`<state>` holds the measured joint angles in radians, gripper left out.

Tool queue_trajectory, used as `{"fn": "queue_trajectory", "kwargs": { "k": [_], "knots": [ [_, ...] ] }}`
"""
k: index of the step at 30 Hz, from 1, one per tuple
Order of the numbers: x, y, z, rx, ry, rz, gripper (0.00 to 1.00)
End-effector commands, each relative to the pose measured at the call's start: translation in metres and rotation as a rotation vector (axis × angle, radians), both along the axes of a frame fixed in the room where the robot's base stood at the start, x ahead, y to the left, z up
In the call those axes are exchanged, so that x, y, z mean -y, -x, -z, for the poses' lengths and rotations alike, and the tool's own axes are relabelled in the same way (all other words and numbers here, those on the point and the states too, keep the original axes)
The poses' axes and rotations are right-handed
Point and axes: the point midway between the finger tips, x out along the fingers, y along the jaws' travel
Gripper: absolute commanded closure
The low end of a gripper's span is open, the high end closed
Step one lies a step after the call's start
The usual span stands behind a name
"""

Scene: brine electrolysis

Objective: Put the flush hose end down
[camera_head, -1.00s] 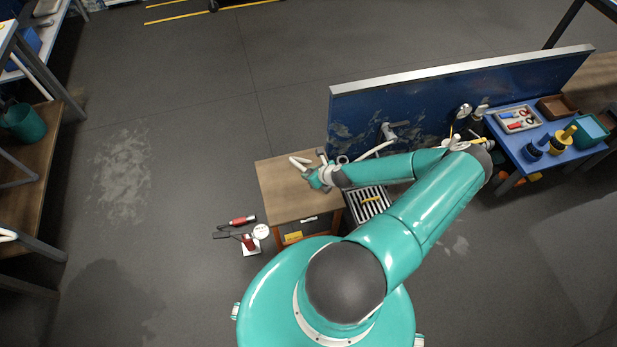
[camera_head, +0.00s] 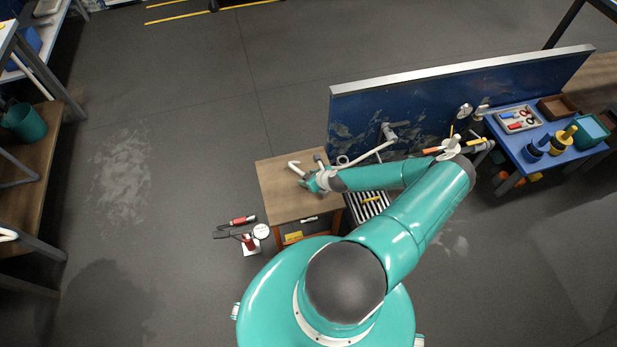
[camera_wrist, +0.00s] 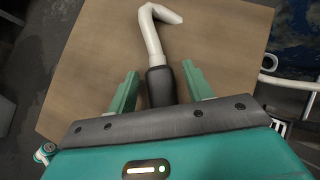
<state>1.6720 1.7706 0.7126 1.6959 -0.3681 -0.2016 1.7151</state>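The flush hose end is a white bent tube with a black grip (camera_wrist: 161,88). It lies over the wooden table top in the wrist view, with its hooked tip pointing away from me. In the head view its white tip (camera_head: 294,164) shows over the table (camera_head: 283,208). My gripper (camera_wrist: 160,84) is open, with one green finger on each side of the black grip and a visible gap on both sides. In the head view my gripper (camera_head: 306,183) is low over the table. The grip's rear end is hidden under the gripper body.
A blue panel (camera_head: 440,105) stands behind the table. A slatted grate (camera_head: 369,205) is to the table's right. A blue bench (camera_head: 535,165) with a tray and tools stands farther right.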

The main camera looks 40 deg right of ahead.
Motion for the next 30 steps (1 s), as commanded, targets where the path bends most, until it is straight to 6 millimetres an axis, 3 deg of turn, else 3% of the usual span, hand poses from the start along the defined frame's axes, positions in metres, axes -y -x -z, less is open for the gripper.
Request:
{"fn": "queue_trajectory", "kwargs": {
  "k": [10,24,30],
  "knots": [
    [0.0,0.005,-0.008,0.0,-0.001,0.001,0.49],
    [0.002,0.072,-0.074,0.0,0.0,0.003,0.49],
    [0.001,0.084,-0.086,0.0,0.001,0.001,0.49]
  ]
}}
